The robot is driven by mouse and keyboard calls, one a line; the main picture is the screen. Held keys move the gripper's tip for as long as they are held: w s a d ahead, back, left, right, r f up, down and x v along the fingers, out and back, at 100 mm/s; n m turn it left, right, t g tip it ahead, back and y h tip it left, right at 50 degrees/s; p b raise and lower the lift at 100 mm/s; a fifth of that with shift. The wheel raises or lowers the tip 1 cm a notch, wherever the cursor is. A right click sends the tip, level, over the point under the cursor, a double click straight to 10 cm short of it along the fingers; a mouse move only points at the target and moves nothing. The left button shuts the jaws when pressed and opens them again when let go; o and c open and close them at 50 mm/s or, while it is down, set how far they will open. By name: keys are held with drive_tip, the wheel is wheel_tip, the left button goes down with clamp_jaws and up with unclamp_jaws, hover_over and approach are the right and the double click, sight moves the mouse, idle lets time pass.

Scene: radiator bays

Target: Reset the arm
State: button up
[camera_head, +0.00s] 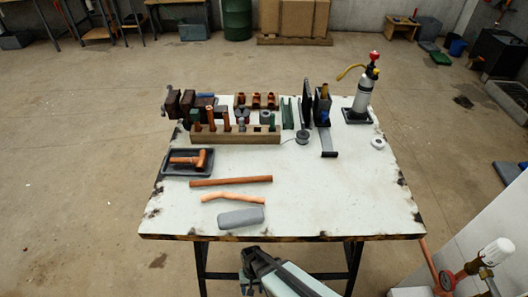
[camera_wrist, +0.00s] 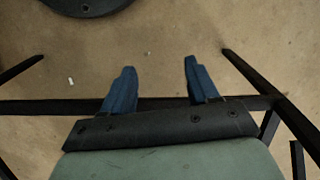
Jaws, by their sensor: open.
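My gripper (camera_wrist: 158,82) shows in the wrist view with its two blue fingers spread apart and nothing between them. It points down toward the concrete floor, with dark table-frame bars beneath and beside it. In the head view, my arm shows at the bottom edge, in front of the table's near edge and below the tabletop. The fingertips cannot be made out clearly there. The white worktable (camera_head: 330,200) stands in front of me with its worn near edge facing me.
A radiator valve (camera_head: 492,254) is at lower right. The tabletop's right front is clear.

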drive_tip(key=s+d+r+g, duration=0.1)
drive_tip(key=s+d, duration=0.2)
drive_tip(key=d, duration=0.4)
drive_tip(key=s+d+r+m+g, duration=0.1)
drive_tip(key=s+d+r, duration=0.1)
drive_tip(key=d, duration=0.5)
drive_tip(key=s+d+r+m+g, duration=0.1)
drive_tip(key=s+d, duration=0.3)
drive_tip(key=d, duration=0.4)
drive_tip(key=shift+s+r+g, duration=0.3)
drive_tip(key=shift+s+r, duration=0.05)
drive_tip(key=shift+r, duration=0.3)
